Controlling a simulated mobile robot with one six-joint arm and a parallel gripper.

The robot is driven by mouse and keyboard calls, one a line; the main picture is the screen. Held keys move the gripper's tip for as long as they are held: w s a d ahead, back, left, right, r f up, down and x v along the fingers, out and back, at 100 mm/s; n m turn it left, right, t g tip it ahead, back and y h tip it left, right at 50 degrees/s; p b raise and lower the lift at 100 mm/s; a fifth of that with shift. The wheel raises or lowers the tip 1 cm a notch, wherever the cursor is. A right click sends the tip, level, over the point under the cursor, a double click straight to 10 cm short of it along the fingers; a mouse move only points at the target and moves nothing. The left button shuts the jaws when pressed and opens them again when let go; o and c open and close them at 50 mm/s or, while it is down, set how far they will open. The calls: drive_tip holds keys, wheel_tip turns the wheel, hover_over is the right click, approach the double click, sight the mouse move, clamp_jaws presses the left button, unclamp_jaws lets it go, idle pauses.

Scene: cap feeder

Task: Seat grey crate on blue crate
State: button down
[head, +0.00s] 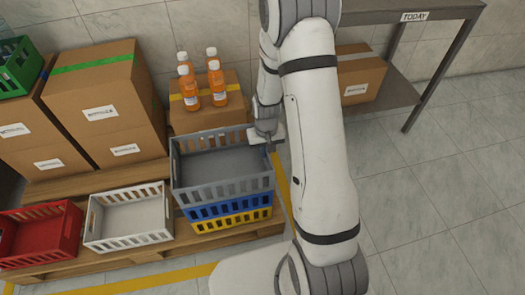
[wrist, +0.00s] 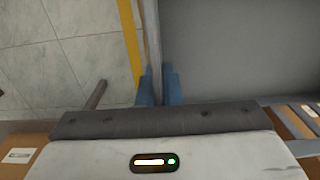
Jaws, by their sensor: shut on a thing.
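The grey crate (head: 222,184) is right above the blue crate (head: 222,205), roughly level and lined up with it. No clear gap shows between them, but I cannot tell whether it rests fully. A yellow crate (head: 232,220) is under the blue one. My gripper (head: 270,144) is at the grey crate's right wall, near the back corner. In the wrist view my gripper (wrist: 157,88) is shut on that wall, one finger on each side. The grey crate's empty floor (wrist: 220,45) shows there. The blue crate's back and inside are hidden.
A white crate (head: 128,240) and a red crate (head: 38,233) stand to the left on the wooden pallet (head: 150,262). Cartons (head: 103,100) and several orange bottles (head: 217,82) stand behind. A shelf table (head: 440,14) is at the back right. The tiled floor (head: 445,190) at right is clear.

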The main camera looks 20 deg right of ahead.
drive_tip(key=c, duration=1.5)
unclamp_jaws()
wheel_tip(320, 180, up, 8)
drive_tip(key=p, duration=0.2)
drive_tip(key=shift+p, duration=0.3)
